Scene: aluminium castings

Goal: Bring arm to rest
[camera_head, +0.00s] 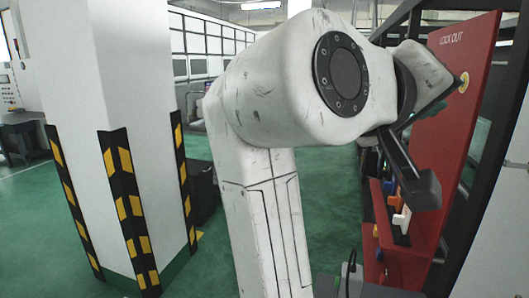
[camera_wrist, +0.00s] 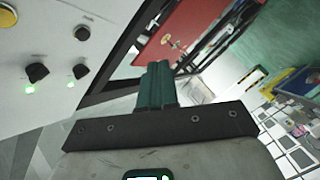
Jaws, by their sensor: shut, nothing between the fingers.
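My gripper (camera_wrist: 158,70) shows in the wrist view with its two dark green fingers together and nothing between them. The fingers point toward the top of the picture, clear of any surface that I can see. In the head view my white, scuffed arm rises in the middle and bends to the right at a large round joint. Its far end is in front of the red lockout board (camera_head: 462,125). I cannot tell the gap between them. The fingers cannot be made out clearly in the head view. The red board (camera_wrist: 178,32) also shows in the wrist view.
A white pillar (camera_head: 120,60) with black and yellow corner guards stands left of my arm. A red shelf (camera_head: 400,262) holds small coloured items. A pale control panel (camera_wrist: 50,50) with dark knobs and green lights is at the wrist view's left. Green floor (camera_head: 40,230) lies open at left.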

